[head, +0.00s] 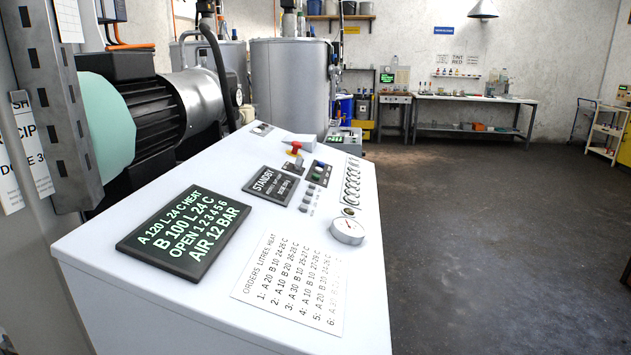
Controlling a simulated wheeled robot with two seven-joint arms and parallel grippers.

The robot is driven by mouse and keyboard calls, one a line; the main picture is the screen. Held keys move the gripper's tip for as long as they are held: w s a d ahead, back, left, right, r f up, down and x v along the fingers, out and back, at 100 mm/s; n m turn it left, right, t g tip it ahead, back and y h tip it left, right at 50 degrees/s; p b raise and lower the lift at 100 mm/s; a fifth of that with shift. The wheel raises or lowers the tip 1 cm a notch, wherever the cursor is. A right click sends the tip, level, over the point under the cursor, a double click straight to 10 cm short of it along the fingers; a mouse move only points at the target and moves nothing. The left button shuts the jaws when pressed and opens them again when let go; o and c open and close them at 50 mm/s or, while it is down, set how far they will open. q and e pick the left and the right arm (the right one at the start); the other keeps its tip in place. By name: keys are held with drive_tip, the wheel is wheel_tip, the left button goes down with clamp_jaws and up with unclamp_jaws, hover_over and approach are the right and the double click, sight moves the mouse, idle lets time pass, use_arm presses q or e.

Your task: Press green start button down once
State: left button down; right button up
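A white sloped control console (130,285) fills the lower middle of the head view. Near its far right part is a small dark button plate (326,180) with a small green button (320,166) and a blue one; they are too small to tell whether either is pressed. Neither of my grippers shows in this view.
A larger display (185,232) shows A 120 L, B 100 L and AIR 12 BAR. A motor (150,110) and steel tank (290,85) stand behind. Floor (480,230) at right is clear.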

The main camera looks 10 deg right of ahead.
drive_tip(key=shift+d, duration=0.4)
